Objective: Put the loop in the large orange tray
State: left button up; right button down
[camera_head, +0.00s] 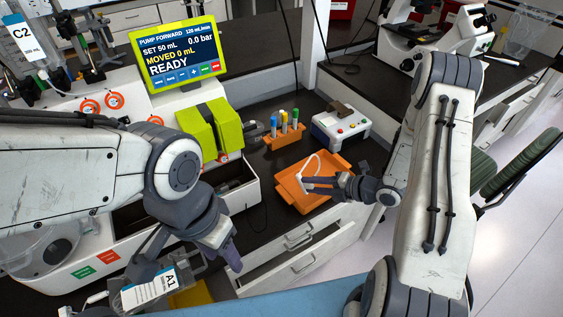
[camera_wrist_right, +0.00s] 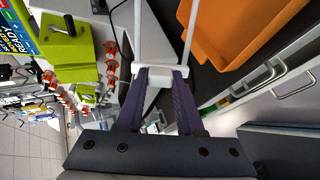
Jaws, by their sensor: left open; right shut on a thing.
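The loop (camera_head: 311,166) is a thin white tube bent in a U, with a white block (camera_wrist_right: 160,74) at its base. My right gripper (camera_head: 304,184) is shut on this block and holds the loop up, in front of the large orange tray (camera_head: 290,196) in the head view. In the right wrist view the tray (camera_wrist_right: 235,25) shows at the upper right, beside and partly behind the loop. The loop's far end is cut off there. My left gripper (camera_head: 215,256) is open, at the lower left, away from the loop; its fingers are partly hidden.
An orange rack (camera_head: 284,137) with coloured-capped tubes and a white device with buttons (camera_head: 341,127) stand behind the tray. A pump with a screen (camera_head: 180,52) is at the left. A bag labelled A1 (camera_head: 150,288) is beside my left gripper. Open drawers (camera_head: 300,262) stick out below the tray.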

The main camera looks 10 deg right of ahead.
jog(key=w+f+m+g+h+p, duration=0.15)
jog(key=w+f+m+h, duration=0.25)
jog(key=w+m+h, duration=0.45)
jog(key=shift+w+d+f+n+t+y+b, duration=0.1)
jog(key=shift+w+f+n+y+b, duration=0.3)
jog(key=shift+f, duration=0.7)
jog(key=shift+w+d+f+n+t+y+b, duration=0.15)
jog(key=shift+f+n+b, duration=0.4)
jog(key=shift+f, duration=0.5)
jog(key=shift+w+d+f+n+y+b, duration=0.1)
jog(key=shift+w+f+n+y+b, duration=0.25)
jog(key=shift+f, duration=0.75)
jog(key=shift+s, duration=0.15)
jog(key=shift+c, duration=2.3)
grip_release()
jog(key=b+v, duration=0.2)
jog(key=v, duration=0.8)
jog(key=shift+r, duration=0.25)
